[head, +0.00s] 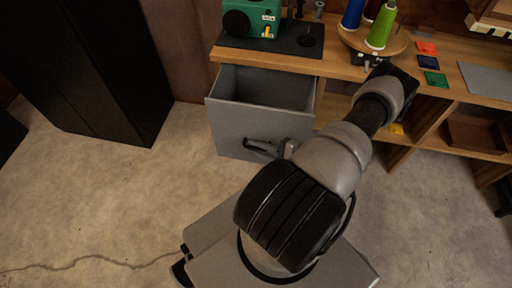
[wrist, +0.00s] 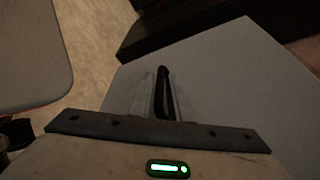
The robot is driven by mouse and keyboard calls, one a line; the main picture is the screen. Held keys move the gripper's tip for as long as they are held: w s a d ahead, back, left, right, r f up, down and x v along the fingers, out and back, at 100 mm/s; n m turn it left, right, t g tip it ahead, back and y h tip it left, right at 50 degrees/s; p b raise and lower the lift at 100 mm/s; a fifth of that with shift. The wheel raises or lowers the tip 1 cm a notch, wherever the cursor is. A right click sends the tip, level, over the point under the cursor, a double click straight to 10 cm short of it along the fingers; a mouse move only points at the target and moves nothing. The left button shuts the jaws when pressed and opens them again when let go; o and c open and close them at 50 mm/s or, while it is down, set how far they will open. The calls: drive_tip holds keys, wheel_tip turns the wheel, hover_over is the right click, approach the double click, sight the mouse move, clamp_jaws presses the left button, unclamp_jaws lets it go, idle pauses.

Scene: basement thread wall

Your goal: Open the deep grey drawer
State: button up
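The deep grey drawer (head: 250,127) is pulled well out from under the wooden bench, and its empty-looking inside shows from above. Its black handle (head: 260,147) is on the front face, partly hidden by my arm. My gripper (head: 282,149) is at the handle, mostly hidden behind my wrist in the head view. In the wrist view, the fingers of my gripper (wrist: 163,97) stand close on either side of the dark handle (wrist: 162,88), with little or no gap. The grey drawer front (wrist: 235,85) fills the right of that view.
A wooden bench top (head: 340,62) carries a green machine (head: 252,18) and a round stand with thread spools (head: 380,28). Open shelves (head: 440,125) lie to the right. A black cabinet (head: 100,70) stands at the left. Concrete floor (head: 100,190) is clear in front of it.

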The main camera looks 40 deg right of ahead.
drive_tip(key=p+v, duration=0.1)
drive_tip(key=v, duration=1.6)
drive_tip(key=shift+s, duration=0.1)
